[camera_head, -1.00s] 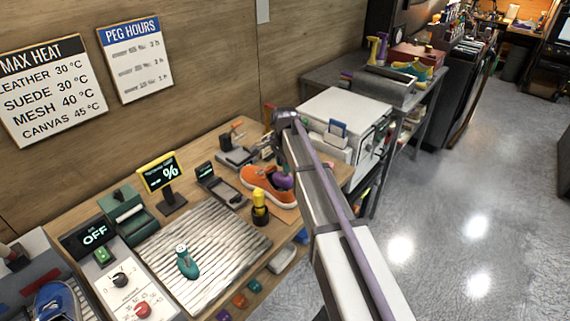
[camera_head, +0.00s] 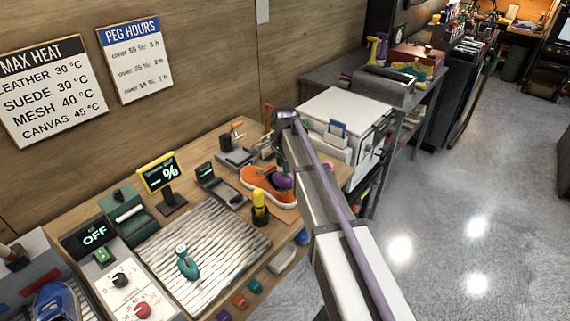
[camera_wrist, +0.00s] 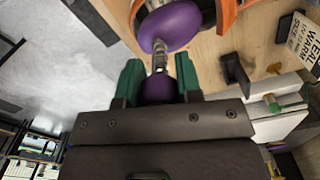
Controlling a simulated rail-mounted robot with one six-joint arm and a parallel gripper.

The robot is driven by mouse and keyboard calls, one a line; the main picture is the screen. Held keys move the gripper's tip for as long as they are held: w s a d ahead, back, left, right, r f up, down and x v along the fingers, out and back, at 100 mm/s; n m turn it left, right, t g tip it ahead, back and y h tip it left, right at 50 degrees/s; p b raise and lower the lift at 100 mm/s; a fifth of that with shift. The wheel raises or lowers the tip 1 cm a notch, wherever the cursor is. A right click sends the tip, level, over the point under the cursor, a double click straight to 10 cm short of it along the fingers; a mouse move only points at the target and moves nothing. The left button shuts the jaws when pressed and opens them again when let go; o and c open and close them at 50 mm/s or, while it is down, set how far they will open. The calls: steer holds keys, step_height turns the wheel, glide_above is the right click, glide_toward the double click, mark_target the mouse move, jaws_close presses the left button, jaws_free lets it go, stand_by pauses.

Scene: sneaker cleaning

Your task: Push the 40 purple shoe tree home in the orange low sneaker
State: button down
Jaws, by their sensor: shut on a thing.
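The orange low sneaker (camera_head: 263,187) with a white sole stands on the wooden bench beside my arm. In the wrist view only orange edges of the sneaker (camera_wrist: 228,18) show at the top. The purple shoe tree (camera_wrist: 172,27) lies partly between those edges, with a metal spring stem running back to a purple knob. My gripper (camera_wrist: 159,75) has green fingers on both sides of that knob and is shut on it. The shoe tree's purple end also shows at the sneaker's opening in the head view (camera_head: 284,182). How deep its front sits is hidden.
A yellow-and-black bottle (camera_head: 260,207) stands just in front of the sneaker. A ribbed mat (camera_head: 215,250) with a teal shoe tree (camera_head: 186,262) lies left.

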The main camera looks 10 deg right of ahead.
mark_target(285, 176)
steer(key=shift+f, duration=0.15)
steer(key=shift+f+b, duration=0.3)
steer(key=shift+b, duration=0.15)
steer(key=shift+f+b, duration=2.65)
steer(key=c, duration=0.7)
jaws_free()
step_height(285, 176, up, 11)
steer(key=p, duration=1.1)
steer(key=shift+r, duration=0.1)
